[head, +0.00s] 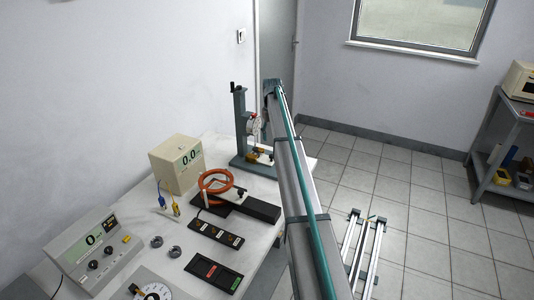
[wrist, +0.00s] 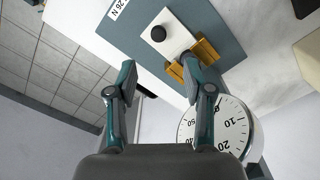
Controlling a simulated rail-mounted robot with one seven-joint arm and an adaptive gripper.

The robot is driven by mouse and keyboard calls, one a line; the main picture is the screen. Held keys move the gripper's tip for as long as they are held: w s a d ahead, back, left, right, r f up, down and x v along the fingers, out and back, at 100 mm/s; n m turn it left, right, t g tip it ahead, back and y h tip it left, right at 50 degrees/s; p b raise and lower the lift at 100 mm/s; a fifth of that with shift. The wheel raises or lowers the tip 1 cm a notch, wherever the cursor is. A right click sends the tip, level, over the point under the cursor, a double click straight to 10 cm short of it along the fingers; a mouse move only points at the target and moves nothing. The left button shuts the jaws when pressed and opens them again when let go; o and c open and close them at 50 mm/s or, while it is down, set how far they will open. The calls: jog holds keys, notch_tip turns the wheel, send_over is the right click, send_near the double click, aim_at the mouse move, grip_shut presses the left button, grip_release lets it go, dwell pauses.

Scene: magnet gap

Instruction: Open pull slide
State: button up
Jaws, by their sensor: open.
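In the wrist view a white block with a black knob (wrist: 158,33) and a gold bracket (wrist: 206,51) sit on a blue-grey base plate (wrist: 127,31). This block looks like the pull slide, but I cannot tell for certain. A round white dial (wrist: 232,128) is at the lower right. My gripper (wrist: 158,76) is open, with nothing seen between its fingers. Its right finger overlaps the gold bracket in the picture; contact cannot be judged. In the head view the stand (head: 240,125) with the dial is at the table's far end, beside my arm, and the gripper cannot be made out.
On the white table (head: 205,260) are a beige meter box (head: 178,164), an orange ring (head: 215,182), black panels (head: 217,232) and a grey console (head: 93,247). Tiled floor (head: 430,215) is open to the right. A shelf cart (head: 505,150) stands far right.

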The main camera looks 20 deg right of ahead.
aim_at(272, 155)
notch_tip(272, 155, down, 10)
jog(key=p, duration=0.2)
jog(key=shift+d+f+p, duration=0.1)
jog(key=shift+f+p, duration=0.15)
jog(key=shift+p, duration=0.05)
grip_shut()
dwell(0.3)
